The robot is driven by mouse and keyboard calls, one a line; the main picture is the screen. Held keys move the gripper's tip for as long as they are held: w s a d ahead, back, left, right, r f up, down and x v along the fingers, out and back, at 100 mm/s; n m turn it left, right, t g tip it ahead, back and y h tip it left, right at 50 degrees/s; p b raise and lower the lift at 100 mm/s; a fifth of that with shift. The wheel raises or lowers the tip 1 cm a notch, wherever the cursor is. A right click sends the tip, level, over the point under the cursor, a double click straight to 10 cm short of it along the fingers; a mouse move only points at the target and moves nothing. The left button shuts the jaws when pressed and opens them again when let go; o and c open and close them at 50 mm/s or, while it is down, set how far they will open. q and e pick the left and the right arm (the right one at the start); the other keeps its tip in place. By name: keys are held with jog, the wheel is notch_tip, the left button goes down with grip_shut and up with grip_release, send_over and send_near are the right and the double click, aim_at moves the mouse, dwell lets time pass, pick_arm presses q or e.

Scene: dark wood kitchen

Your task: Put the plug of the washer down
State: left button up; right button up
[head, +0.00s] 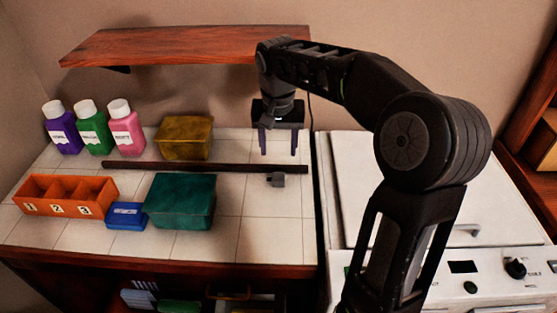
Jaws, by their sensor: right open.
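A small grey plug (277,180) lies on the white tiled counter (270,230), just in front of a long dark bar. My right gripper (278,153) points down above and behind the plug in the picture, its two fingers apart with nothing between them. It does not appear to touch the plug. The white washer (360,170) stands to the right of the counter, partly hidden by my right arm. A dark cord (311,112) shows against the wall behind my gripper. My left gripper is not in view.
The dark bar (200,167) crosses the counter. Purple (67,142), green (94,138) and pink (127,138) bottles stand at the back left. Yellow (185,150), teal (180,215) and blue (126,222) boxes and an orange divided tray (100,207) sit nearby. A wooden shelf (180,45) hangs above.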

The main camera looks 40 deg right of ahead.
notch_tip(320, 180, up, 2)
jog(key=shift+s+a+r, duration=0.1)
jog(key=shift+r, duration=0.05)
jog(key=shift+s, duration=0.1)
dwell(0.9)
